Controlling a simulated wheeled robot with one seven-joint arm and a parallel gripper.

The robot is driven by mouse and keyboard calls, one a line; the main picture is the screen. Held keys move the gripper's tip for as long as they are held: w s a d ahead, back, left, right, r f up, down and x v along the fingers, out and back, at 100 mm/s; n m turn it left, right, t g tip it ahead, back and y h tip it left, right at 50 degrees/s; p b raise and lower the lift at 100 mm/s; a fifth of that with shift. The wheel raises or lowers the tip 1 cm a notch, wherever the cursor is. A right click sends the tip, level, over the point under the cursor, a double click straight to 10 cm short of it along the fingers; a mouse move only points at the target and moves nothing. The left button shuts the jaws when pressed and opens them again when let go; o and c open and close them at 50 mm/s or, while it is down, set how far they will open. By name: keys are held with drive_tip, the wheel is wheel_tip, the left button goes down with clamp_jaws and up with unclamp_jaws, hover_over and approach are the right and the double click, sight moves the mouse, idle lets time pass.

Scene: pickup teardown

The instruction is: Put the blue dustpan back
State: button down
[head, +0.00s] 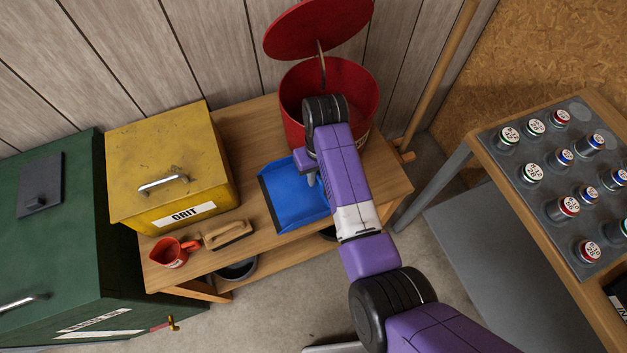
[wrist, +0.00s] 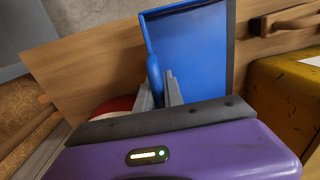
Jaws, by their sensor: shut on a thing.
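The blue dustpan (head: 288,198) is at the bench top (head: 250,120), between the yellow grit box and the red bin. My gripper (head: 313,178) reaches down over the dustpan's right rear side, and my arm hides part of it. In the wrist view my gripper (wrist: 162,88) is shut on the handle of the dustpan (wrist: 192,48), with the pan stretching out beyond the fingers. Whether the pan touches the bench or hangs just above it, I cannot tell.
A red bin (head: 358,92) with its lid (head: 310,28) raised stands behind. The yellow grit box (head: 165,160), a wooden brush (head: 227,235) and a red jug (head: 170,252) are left. A broom handle (head: 440,70) leans right of the bin. A table of cans (head: 478,140) stands at right.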

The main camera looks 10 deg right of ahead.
sight(316, 186)
drive_tip(key=shift+f+b, duration=1.8)
drive_tip(key=shift+f, duration=0.35)
drive_tip(key=shift+f, duration=0.2)
drive_tip(key=c, duration=1.5)
unclamp_jaws()
drive_tip(key=shift+o, duration=0.2)
drive_tip(key=r, duration=1.1)
drive_tip(key=shift+w+d+r, duration=0.1)
drive_tip(key=shift+d, duration=0.2)
drive_tip(key=shift+d+r+p, duration=0.1)
drive_tip(key=shift+r+p, duration=0.45)
drive_tip(key=shift+r, duration=0.05)
